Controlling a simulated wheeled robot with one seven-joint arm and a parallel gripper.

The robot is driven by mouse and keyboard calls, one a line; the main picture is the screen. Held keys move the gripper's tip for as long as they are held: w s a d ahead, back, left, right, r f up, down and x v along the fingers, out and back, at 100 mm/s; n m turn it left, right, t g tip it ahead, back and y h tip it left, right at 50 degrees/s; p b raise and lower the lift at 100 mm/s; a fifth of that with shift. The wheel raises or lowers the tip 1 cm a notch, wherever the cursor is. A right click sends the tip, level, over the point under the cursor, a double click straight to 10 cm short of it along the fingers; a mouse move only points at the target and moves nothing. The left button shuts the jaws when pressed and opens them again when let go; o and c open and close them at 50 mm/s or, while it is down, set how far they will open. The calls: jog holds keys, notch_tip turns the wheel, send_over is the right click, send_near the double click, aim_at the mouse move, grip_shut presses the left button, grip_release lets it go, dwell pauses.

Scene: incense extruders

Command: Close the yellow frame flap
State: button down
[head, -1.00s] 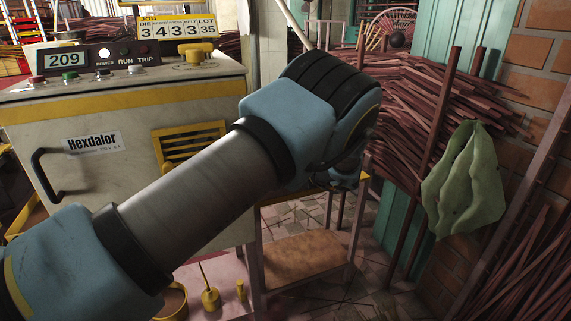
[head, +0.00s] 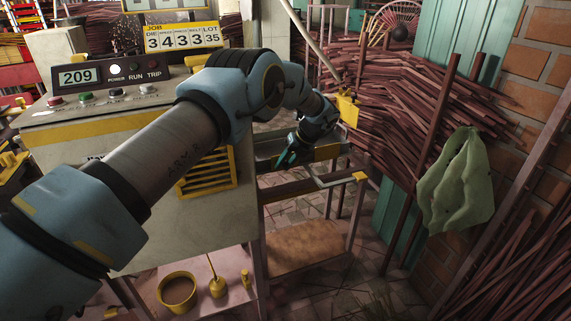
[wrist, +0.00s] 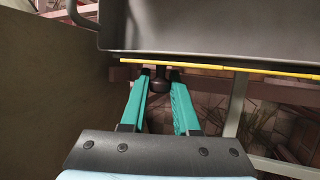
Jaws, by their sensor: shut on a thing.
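In the head view, a dark panel with a yellow edge (head: 327,152), which seems to be the flap, stands beside the right side of the machine. My gripper (head: 283,160), with teal fingers, is at its left end. In the wrist view, the flap is a broad dark grey panel with a raised rim and a thin yellow strip (wrist: 215,66) along its near edge. My arm hides part of the machine's top; I cannot tell how far the flap is open.
The pale machine (head: 190,225) with its yellow vent (head: 207,172) is left of my gripper. A metal frame with a yellow end (head: 360,176) sticks out at right. Stacked reddish sticks (head: 430,105) and a hanging green cloth (head: 458,185) are further right.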

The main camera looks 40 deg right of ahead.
dwell(0.5)
jog(key=c, duration=0.7)
grip_release()
jog(key=shift+w, duration=0.1)
jog(key=shift+o, duration=0.2)
jog(key=b+v, duration=0.1)
jog(key=v, duration=0.9)
jog(key=shift+r+b, duration=0.35)
jog(key=shift+r, duration=0.05)
jog(key=shift+d, duration=0.1)
